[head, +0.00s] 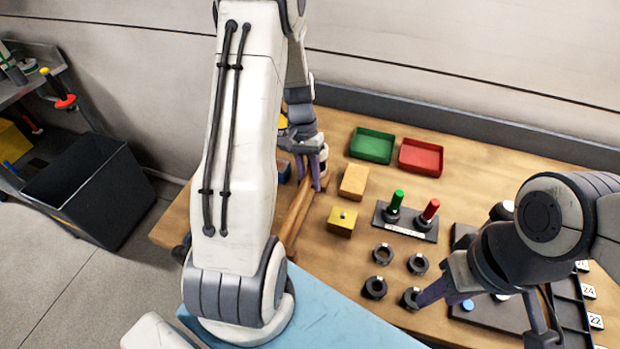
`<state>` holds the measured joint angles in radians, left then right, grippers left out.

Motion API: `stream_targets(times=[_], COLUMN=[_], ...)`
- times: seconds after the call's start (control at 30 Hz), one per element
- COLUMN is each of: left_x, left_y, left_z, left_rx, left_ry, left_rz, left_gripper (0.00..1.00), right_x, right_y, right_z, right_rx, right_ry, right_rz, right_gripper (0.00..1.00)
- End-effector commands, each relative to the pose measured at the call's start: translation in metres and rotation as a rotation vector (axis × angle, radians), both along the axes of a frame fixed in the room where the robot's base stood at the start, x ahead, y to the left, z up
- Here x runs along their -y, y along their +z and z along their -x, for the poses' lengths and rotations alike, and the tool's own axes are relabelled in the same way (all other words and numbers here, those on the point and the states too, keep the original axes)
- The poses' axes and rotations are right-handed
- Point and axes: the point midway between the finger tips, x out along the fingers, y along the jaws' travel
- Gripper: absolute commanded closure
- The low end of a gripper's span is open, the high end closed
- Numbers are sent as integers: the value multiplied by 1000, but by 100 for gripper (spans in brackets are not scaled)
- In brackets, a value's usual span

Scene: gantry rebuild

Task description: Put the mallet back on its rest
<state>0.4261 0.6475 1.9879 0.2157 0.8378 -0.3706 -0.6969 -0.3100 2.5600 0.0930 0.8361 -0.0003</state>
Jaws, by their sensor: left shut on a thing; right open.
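My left gripper (318,172) is at the back left of the workbench, shut on a long wooden piece (294,218) that looks like the mallet's handle. The piece slants toward the front of the bench, partly hidden by my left arm. I cannot make out the mallet's head or tell the rest apart from the wood there. My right gripper (437,292) is low at the front right, beside a black ring (410,299); only part of its fingers shows, and it is open.
A tan block (354,182) and a yellow block (342,221) stand just right of my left gripper. Behind are a green tray (372,145) and a red tray (421,157). A black stand (405,224) holds green and red pegs. Several black rings lie in front.

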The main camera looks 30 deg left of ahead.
Motion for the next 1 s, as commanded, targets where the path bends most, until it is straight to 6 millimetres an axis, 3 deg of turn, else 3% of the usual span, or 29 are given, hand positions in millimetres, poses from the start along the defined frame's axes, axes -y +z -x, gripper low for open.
stream_targets(times=[0.03, 0.07, 0.1, 0.13, 0.57, 1.0], left_x=[0, 0, 0, 0, -3, -25], left_y=[1, 1, 0, 0, 8, 83], left_z=[0, 0, 0, 0, -3, -21], left_rx=[1, 1, 1, 1, 2, 4], left_ry=[0, 0, 0, 0, 0, 0], left_rz=[0, 0, 0, 0, 0, -2], left_gripper=[100, 58, 42, 34, 34, 34], right_x=[0, 0, 0, 0, 0, 0], right_y=[0, 0, 0, 0, -2, -13], right_z=[0, 0, 0, 0, 0, 0], right_rx=[0, 0, 0, 0, 0, 0], right_ry=[0, 0, 0, 0, 0, 0], right_rz=[0, 0, 0, 0, 0, 0], right_gripper=[57, 57, 57, 57, 57, 57])
